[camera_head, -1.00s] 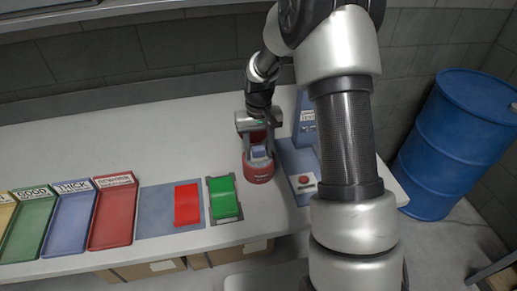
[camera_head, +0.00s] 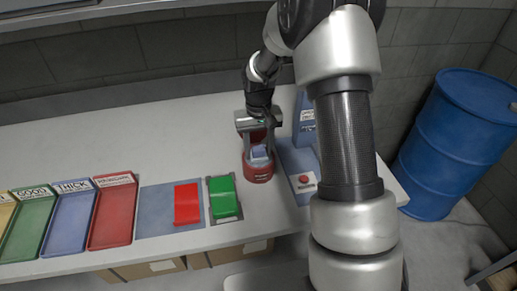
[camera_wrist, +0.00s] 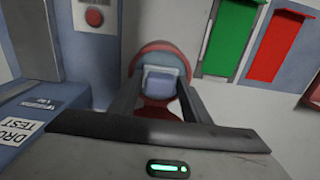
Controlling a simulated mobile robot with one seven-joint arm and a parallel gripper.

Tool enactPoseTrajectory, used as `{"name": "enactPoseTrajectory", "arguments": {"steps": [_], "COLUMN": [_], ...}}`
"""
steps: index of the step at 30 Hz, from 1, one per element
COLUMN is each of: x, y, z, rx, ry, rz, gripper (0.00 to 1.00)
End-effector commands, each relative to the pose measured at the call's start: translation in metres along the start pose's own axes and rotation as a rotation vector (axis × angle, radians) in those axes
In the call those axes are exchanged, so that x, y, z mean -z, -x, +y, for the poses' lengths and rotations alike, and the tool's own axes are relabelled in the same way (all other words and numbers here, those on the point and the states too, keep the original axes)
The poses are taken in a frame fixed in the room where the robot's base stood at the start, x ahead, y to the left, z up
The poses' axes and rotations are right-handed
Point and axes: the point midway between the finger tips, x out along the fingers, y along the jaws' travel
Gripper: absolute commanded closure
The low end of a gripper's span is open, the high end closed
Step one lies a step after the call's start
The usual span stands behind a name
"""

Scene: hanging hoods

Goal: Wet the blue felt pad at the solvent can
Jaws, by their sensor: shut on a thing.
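The blue felt pad (camera_head: 259,152) is between the fingers of my gripper (camera_head: 258,155), which is shut on it. In the wrist view the pad (camera_wrist: 161,86) shows as a pale blue block between the two fingertips (camera_wrist: 160,90). The round red solvent can (camera_head: 258,174) stands on the bench directly below the pad, and its red rim also shows behind the pad in the wrist view (camera_wrist: 157,47). The pad overlaps the can's top in both views; I cannot tell whether it touches the can.
A blue station with a red button (camera_head: 304,180) stands right of the can. A green block (camera_head: 222,196) and a red block (camera_head: 186,204) lie to the left, then labelled trays, the red one (camera_head: 112,218) nearest. A blue drum (camera_head: 455,145) stands on the floor at right.

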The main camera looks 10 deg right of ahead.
Motion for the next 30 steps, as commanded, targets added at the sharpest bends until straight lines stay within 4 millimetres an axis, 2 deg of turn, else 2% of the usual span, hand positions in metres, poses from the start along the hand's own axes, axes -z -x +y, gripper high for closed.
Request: {"name": "enactPoseTrajectory", "arguments": {"steps": [8, 30], "x": [-0.001, 0.000], "y": [0.003, 0.064], "z": [0.000, 0.000], "rx": [0.000, 0.000], "ry": [0.000, 0.000], "rz": [-0.003, 0.000], "gripper": [0.75, 0.75]}}
